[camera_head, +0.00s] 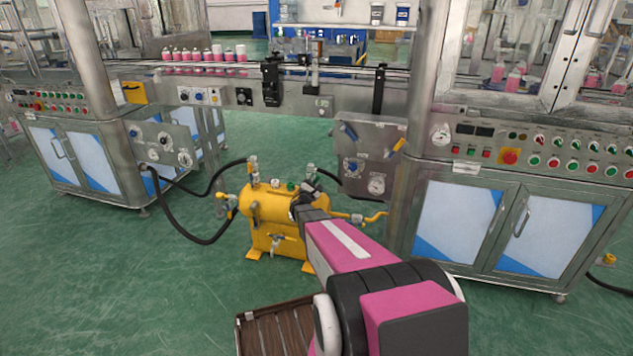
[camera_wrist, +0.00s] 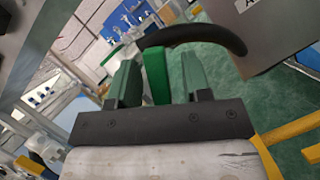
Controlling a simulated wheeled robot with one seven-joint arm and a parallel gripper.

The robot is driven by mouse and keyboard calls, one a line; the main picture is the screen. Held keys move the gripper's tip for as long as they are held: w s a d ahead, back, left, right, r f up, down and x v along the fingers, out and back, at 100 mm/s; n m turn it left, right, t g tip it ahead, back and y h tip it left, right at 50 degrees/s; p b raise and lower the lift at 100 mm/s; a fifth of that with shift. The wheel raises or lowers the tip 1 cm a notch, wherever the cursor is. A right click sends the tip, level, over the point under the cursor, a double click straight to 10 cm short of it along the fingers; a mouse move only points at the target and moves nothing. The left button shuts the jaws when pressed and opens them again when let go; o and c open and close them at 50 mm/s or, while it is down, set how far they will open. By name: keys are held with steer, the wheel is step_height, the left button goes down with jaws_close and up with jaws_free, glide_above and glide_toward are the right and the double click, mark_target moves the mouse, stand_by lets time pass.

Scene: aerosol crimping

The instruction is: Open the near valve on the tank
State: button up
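The yellow tank (camera_head: 262,212) stands on the green floor between the machines, with several fittings on its top and sides. A small green part (camera_head: 291,186) shows on its top. A valve with a pale handle (camera_head: 277,241) is on its front. I cannot tell which fitting is the near valve. My gripper (camera_head: 298,203) is at the top right of the tank, its fingertips unclear in the head view. In the wrist view my gripper (camera_wrist: 158,80) has two dark green fingers apart, with a brighter green upright piece (camera_wrist: 155,75), perhaps a valve handle, between them. A gap shows at the right finger.
A black hose (camera_head: 200,238) loops from the tank to the left machine; a black hose (camera_wrist: 195,35) also crosses beyond the fingers. A steel cabinet (camera_head: 505,225) stands at the right. A brown slatted surface (camera_head: 275,328) lies at the bottom. Open floor (camera_head: 130,280) extends left.

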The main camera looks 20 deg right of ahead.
steer(key=v, duration=1)
steer(key=shift+s+a+f, duration=0.2)
steer(key=shift+a, duration=0.05)
